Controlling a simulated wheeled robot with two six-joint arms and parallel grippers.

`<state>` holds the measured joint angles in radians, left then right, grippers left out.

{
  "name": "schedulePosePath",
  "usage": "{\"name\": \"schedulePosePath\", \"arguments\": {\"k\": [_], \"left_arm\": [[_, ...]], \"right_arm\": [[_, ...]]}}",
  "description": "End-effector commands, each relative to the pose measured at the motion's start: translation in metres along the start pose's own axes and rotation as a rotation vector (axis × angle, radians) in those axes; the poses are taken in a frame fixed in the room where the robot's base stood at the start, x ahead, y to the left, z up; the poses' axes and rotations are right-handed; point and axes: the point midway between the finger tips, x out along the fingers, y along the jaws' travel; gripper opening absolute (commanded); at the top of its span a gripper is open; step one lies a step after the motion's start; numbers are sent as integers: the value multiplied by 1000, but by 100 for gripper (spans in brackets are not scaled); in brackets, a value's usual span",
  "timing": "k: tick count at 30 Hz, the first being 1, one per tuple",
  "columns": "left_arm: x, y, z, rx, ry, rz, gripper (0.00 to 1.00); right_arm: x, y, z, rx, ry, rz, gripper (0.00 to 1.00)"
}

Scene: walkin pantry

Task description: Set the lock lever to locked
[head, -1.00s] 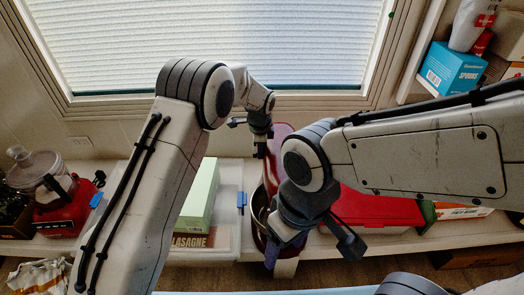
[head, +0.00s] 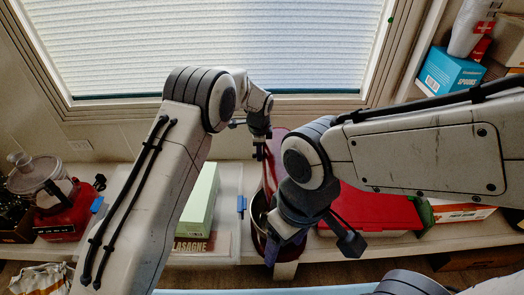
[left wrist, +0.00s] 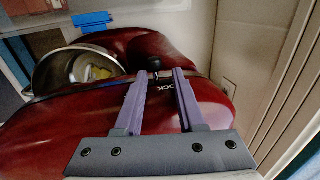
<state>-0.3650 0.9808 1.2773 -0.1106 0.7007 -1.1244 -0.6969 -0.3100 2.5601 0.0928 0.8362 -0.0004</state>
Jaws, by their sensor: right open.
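A dark red stand mixer (left wrist: 60,125) fills much of the left wrist view; in the head view it shows partly behind my arms (head: 278,138). Its lock lever has a black knob (left wrist: 154,63) on top of the body, beside white "LOCK" lettering. My left gripper (left wrist: 157,72) is open, its two purple fingers reaching over the mixer with the knob between or just past their tips; contact cannot be told. In the head view the left gripper (head: 262,152) is small and partly hidden. My right gripper (head: 310,245) is open, beside the mixer's metal bowl (head: 260,205).
A red box (head: 375,210) lies right of the mixer. A pale green box (head: 200,200) and a lasagne box (head: 192,245) are on its left. A food processor (head: 60,205) stands at far left. A window and wall (left wrist: 240,40) are close behind the mixer.

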Motion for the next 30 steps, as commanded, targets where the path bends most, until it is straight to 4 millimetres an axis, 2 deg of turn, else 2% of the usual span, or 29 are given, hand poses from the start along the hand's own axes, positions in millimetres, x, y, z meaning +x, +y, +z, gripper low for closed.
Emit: {"name": "schedulePosePath", "arguments": {"k": [8,11,21,25,30], "left_arm": [[-5,0,-1,0,0,1,38],[-18,-1,-1,0,1,-1,38],[-84,0,0,0,1,0,38],[-98,0,0,0,0,0,38],[-105,0,0,0,0,2,38]], "right_arm": [[-2,0,0,0,0,0,69],[-6,0,0,0,0,0,69],[-24,-2,-1,0,0,0,69],[-27,-2,-2,0,0,0,69],[-28,-2,-2,0,0,0,69]]}}
